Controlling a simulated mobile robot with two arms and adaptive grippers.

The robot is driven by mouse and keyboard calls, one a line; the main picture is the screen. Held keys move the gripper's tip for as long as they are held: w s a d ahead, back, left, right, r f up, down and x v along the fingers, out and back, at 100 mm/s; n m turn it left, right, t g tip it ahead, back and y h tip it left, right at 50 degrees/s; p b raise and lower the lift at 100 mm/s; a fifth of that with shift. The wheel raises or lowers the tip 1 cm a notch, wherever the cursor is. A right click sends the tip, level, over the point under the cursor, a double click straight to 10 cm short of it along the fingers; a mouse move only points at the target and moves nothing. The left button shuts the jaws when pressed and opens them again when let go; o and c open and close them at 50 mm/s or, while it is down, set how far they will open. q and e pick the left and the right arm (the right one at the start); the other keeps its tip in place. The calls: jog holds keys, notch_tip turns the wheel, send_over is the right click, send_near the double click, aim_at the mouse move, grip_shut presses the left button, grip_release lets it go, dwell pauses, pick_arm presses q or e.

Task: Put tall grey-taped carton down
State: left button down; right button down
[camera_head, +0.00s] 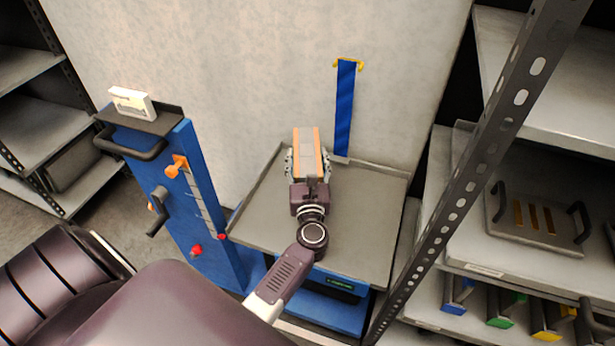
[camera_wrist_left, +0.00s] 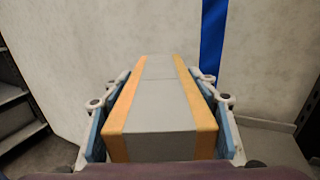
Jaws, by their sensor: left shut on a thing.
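The carton (camera_head: 309,145) is orange with a broad grey tape band along its middle. My left gripper (camera_head: 308,164) is shut on it, with one finger against each side. In the left wrist view the carton (camera_wrist_left: 158,100) points away from the camera between the blue-padded fingers (camera_wrist_left: 160,135). In the head view the carton is over the back left part of the grey platform (camera_head: 365,220) of a blue lift trolley. I cannot tell whether its underside touches the platform. My right gripper is in neither view.
The platform has a low raised rim and bare room to the right of the carton. A blue control column (camera_head: 185,200) with handles and knobs stands on the left. A blue strap (camera_head: 345,110) hangs on the wall behind. A metal rack (camera_head: 470,175) stands close on the right.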

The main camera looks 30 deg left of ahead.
pick_arm(q)
jog(key=shift+f, duration=0.6)
jog(key=shift+f+b, duration=0.55)
jog(key=shift+f, duration=1.5)
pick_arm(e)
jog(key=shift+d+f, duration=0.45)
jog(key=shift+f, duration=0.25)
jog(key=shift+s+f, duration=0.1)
pick_arm(q)
jog(key=shift+f, duration=0.2)
jog(key=c, duration=1)
grip_release()
jog(key=shift+c, duration=0.2)
jog(key=o, duration=0.3)
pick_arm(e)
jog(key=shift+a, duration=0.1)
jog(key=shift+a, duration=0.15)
